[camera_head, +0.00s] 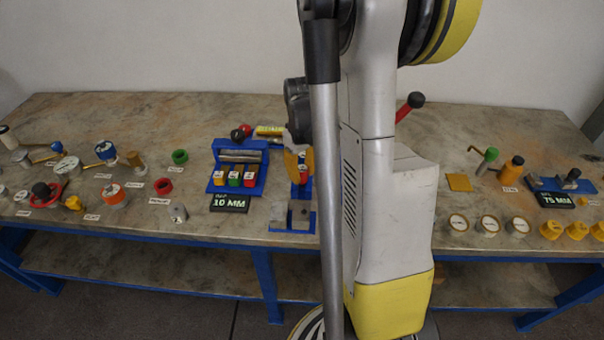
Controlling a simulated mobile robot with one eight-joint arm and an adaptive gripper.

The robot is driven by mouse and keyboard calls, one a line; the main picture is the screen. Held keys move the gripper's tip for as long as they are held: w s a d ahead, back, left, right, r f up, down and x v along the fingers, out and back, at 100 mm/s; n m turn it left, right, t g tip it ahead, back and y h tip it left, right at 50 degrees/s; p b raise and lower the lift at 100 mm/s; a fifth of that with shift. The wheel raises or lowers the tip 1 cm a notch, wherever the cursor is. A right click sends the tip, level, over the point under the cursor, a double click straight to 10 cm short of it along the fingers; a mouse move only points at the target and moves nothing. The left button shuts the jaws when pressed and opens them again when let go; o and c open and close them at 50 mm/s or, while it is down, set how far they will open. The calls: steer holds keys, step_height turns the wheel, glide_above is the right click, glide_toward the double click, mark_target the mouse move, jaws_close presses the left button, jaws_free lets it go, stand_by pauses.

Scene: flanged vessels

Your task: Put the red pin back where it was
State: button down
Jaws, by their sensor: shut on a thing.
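My gripper (299,166) hangs over the table just left of my arm column, which covers part of it. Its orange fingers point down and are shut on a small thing. A bit of red, which looks like the red pin (304,174), shows at the fingertips; its full shape is hidden. Below stands a blue fixture (280,227) with grey metal blocks. To the left, a blue rack (262,160) holds blocks with yellow, green and red fronts under a metal bar, behind a "10 MM" display (230,203). I cannot tell whether the pin touches anything below.
Many labelled caps, rings and knobs lie on the left of the table (130,230). At right are round gauges (489,225), yellow pieces (577,230) and a "75 MM" display (555,199).

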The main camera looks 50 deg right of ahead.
steer(key=shift+f+b, duration=0.4)
steer(key=shift+f, duration=0.05)
steer(key=c, duration=1.2)
jaws_free()
steer(key=shift+r, duration=0.1)
step_height(320, 180, up, 13)
steer(key=p, duration=0.6)
steer(key=s+a+r+t, duration=0.1)
steer(key=a+r+t, duration=0.1)
steer(key=a, duration=0.6)
steer(key=s+a+r+t, duration=0.2)
steer(key=a+r, duration=0.1)
steer(key=a, duration=0.6)
steer(key=s+a+r+n+t, duration=0.1)
steer(key=s+a+r+t, duration=0.1)
steer(key=a, duration=0.6)
steer(key=shift+s+a+r+t, duration=0.15)
steer(key=shift+r+t, duration=0.15)
steer(key=shift+r, duration=0.1)
steer(key=shift+s+a+r+t, duration=0.1)
steer(key=shift+r+t, duration=0.2)
steer(key=shift+r, duration=0.05)
